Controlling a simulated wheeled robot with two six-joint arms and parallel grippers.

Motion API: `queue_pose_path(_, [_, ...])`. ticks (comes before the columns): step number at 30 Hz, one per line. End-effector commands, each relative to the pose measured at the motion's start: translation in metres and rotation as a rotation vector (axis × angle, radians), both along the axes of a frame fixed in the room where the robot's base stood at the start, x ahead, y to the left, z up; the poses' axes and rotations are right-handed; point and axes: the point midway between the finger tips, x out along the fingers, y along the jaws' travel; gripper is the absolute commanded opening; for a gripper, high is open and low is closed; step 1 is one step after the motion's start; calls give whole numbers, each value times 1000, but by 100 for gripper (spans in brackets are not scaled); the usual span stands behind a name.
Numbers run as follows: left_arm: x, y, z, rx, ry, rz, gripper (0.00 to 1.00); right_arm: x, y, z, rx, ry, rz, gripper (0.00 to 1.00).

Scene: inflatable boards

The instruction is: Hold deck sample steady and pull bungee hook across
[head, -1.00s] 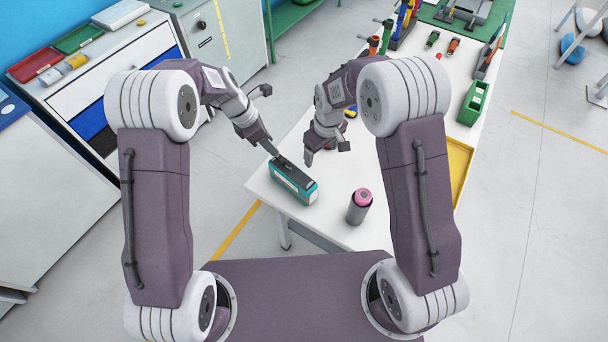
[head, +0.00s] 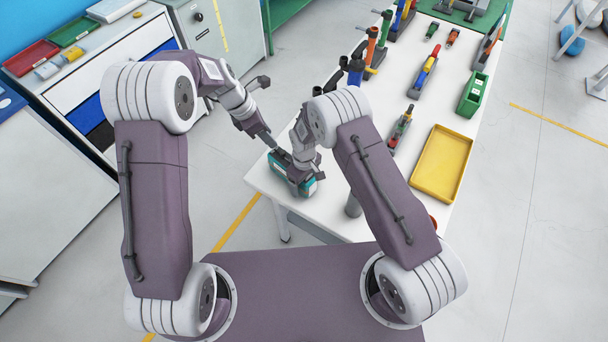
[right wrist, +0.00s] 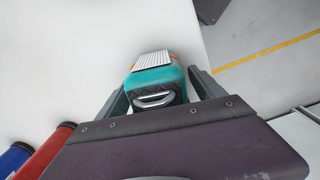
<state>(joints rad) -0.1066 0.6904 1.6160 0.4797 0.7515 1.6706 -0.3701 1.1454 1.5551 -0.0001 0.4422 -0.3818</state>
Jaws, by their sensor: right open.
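The teal deck sample (head: 280,171) lies on the white table near its front left edge, partly hidden by my right gripper. In the right wrist view the deck sample (right wrist: 150,82) shows a ribbed grey top pad and a silver loop (right wrist: 153,99), perhaps the bungee hook, on its near end. My right gripper (head: 302,187) is open, with its fingers on either side of that end; I cannot tell whether they touch. My left gripper (head: 268,140) points down at the far left end of the sample; its jaw opening cannot be made out.
A grey bottle (head: 353,206) stands close right of the sample, mostly behind my right arm. A yellow tray (head: 440,165), a green bin (head: 473,94) and several hand tools lie farther right and back. Drawer cabinets stand at the left.

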Motion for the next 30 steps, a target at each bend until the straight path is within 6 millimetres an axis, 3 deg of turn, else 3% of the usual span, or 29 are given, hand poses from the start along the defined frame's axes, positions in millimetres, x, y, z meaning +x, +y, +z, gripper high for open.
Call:
queue_pose_path(10, [0,0,0,0,0,0,36,0,0,-7,1,-2,0,78])
queue_pose_path(18, [0,0,0,0,0,0,36,0,0,-7,1,-1,0,5])
queue_pose_path(22, [-6,-2,1,1,1,-84,0,0,0,-7,1,-1,0,5])
queue_pose_path(25, [-7,-1,12,-10,-18,-305,0,0,0,-7,0,-1,0,5])
queue_pose_path(28, [5,31,14,-26,-26,-432,0,0,0,-7,0,-1,0,5])
queue_pose_path(30, [15,56,10,-28,-26,-407,0,0,0,-7,0,-1,0,5])
